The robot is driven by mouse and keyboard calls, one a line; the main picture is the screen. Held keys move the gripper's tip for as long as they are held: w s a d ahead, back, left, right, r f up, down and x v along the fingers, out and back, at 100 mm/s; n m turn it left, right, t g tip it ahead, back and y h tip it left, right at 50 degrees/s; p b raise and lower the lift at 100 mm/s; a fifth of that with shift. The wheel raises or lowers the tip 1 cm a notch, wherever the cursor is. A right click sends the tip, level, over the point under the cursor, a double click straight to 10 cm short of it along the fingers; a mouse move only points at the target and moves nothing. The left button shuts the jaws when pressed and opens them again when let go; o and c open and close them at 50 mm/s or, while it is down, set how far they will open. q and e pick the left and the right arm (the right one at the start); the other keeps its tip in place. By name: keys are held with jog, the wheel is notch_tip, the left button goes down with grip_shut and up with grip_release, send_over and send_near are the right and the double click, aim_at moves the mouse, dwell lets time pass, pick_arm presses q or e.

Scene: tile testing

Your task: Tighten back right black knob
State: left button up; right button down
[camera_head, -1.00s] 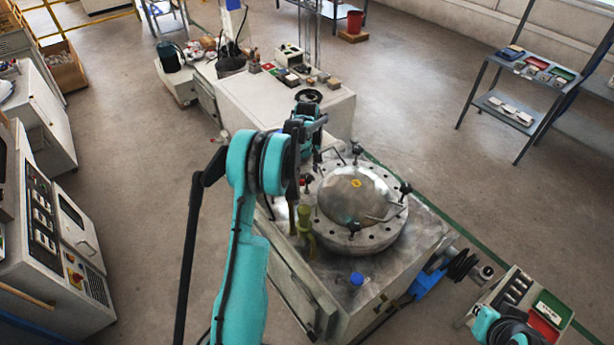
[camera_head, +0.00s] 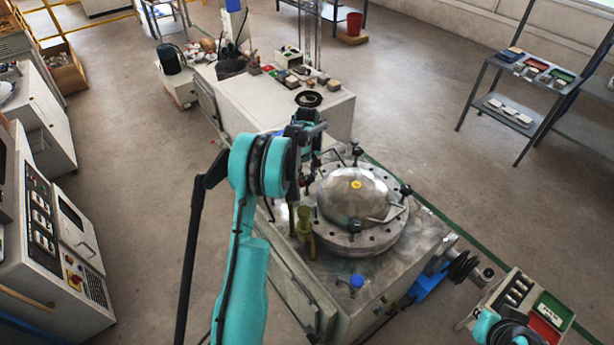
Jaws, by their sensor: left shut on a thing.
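A round steel vessel with a domed lid (camera_head: 352,190) sits on a metal-topped bench. Black knobs stand around its rim: one at the back (camera_head: 356,151), one at the right (camera_head: 405,190) and one at the front (camera_head: 355,226). My left gripper (camera_head: 309,178) reaches down at the lid's left rim, shut on what looks like a black knob there. The wrist and fingers largely hide the held part.
A yellow-green fitting (camera_head: 305,222) stands just in front of the left gripper. A blue cap (camera_head: 357,280) is on the bench's front part. A light cabinet (camera_head: 270,105) with small items stands behind. A tray (camera_head: 520,302) is at lower right.

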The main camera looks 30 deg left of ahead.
pick_arm(q)
jog(key=shift+m, duration=0.3)
jog(key=m, duration=0.3)
jog(key=shift+m+b, duration=0.4)
jog(key=m, duration=0.4)
jog(key=m+b, duration=0.1)
jog(key=m, duration=0.4)
jog(key=shift+m, duration=2)
jog(key=o, duration=1.2)
notch_tip(320, 180, up, 12)
